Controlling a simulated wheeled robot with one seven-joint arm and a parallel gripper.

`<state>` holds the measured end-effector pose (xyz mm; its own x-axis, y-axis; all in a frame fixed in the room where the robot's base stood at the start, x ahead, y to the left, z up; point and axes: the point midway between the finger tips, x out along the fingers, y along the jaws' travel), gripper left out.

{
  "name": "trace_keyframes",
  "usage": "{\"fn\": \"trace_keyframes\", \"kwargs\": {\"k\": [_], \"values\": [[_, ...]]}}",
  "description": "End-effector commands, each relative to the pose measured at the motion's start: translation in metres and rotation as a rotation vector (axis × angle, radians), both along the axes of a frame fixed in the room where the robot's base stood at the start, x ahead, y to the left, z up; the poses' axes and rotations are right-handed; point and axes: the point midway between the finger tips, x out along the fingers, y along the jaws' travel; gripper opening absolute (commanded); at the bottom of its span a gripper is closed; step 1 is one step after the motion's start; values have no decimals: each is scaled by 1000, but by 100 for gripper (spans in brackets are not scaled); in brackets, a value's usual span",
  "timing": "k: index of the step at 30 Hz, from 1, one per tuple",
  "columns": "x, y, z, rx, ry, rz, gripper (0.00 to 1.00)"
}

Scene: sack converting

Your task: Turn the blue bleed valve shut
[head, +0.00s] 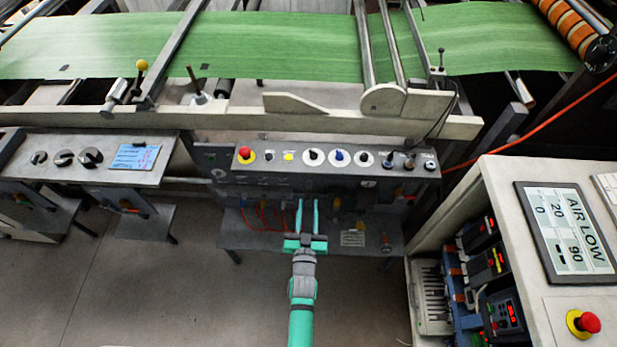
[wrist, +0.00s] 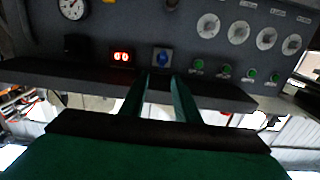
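In the head view, a blue knob (head: 339,156) sits on the sloped grey control panel, in a row of black knobs. In the wrist view, a blue knob (wrist: 162,58) on a square plate is on a grey panel, just right of a red lit number display. I cannot tell whether these two are the same knob. My gripper (head: 307,202) is green, in front of the panel and below its knob row in the head view. Its fingers (wrist: 161,78) are apart with nothing between them. In the wrist view, the tips point up toward the blue knob, seemingly short of it.
A red mushroom button (head: 245,155) and a yellow button (head: 289,157) share the panel. Green buttons (wrist: 225,72) and white dials (wrist: 239,33) are right of the wrist view's blue knob. A cabinet with a screen (head: 567,232) stands at right. Bare floor (head: 140,280) lies left of my arm.

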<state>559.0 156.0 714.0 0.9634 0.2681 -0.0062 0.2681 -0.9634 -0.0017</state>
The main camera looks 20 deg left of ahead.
Motion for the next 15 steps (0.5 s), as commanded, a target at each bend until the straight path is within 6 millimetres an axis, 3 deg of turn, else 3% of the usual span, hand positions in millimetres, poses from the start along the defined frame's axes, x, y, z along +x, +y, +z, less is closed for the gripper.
{"fn": "trace_keyframes", "kwargs": {"k": [8, 15], "values": [[24, 11, 1, 0, -8, 9, 29], [61, 21, 2, 1, -9, 8, 29]]}}
